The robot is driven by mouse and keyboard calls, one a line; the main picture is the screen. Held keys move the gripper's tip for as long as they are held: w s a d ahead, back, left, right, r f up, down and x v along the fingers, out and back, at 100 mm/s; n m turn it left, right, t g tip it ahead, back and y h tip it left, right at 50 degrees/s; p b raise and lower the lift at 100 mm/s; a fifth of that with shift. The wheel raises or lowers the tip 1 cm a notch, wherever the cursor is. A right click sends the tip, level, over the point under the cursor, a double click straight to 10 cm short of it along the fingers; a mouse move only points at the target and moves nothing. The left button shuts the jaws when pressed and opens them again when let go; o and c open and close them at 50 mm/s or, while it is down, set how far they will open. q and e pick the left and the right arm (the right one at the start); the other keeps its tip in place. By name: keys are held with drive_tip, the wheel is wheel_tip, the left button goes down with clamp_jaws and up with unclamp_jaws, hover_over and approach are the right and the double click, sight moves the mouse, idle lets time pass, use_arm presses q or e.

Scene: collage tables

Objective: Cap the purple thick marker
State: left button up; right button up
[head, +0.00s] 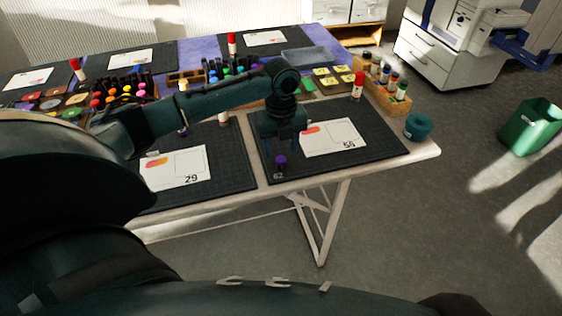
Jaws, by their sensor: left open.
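A small dark purple piece (281,161) stands at the front left of the right-hand black cutting mat (375,150). I cannot tell if it is the thick marker's cap or the marker itself. My left gripper (281,146) points down just above and behind it, open; contact between them cannot be made out. A small pale upright item with a dark purple lower end (183,131) shows partly behind my left arm on the left mat. My right gripper is not in view.
White cards lie on the mats, one marked 56 (333,138) and one marked 29 (174,168). A red-capped glue stick (357,86), a teal tape roll (418,127) and a wooden bottle tray (386,98) stand at right. Colored markers (112,98) crowd behind my arm.

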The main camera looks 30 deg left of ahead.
sight(281, 159)
use_arm(q)
wheel_tip(281, 159, down, 5)
drive_tip(key=shift+w+a, duration=0.1)
drive_tip(key=shift+a, duration=0.05)
drive_tip(key=shift+c, duration=0.2)
drive_tip(key=c, duration=1)
wheel_tip(281, 159, up, 10)
idle(0.4)
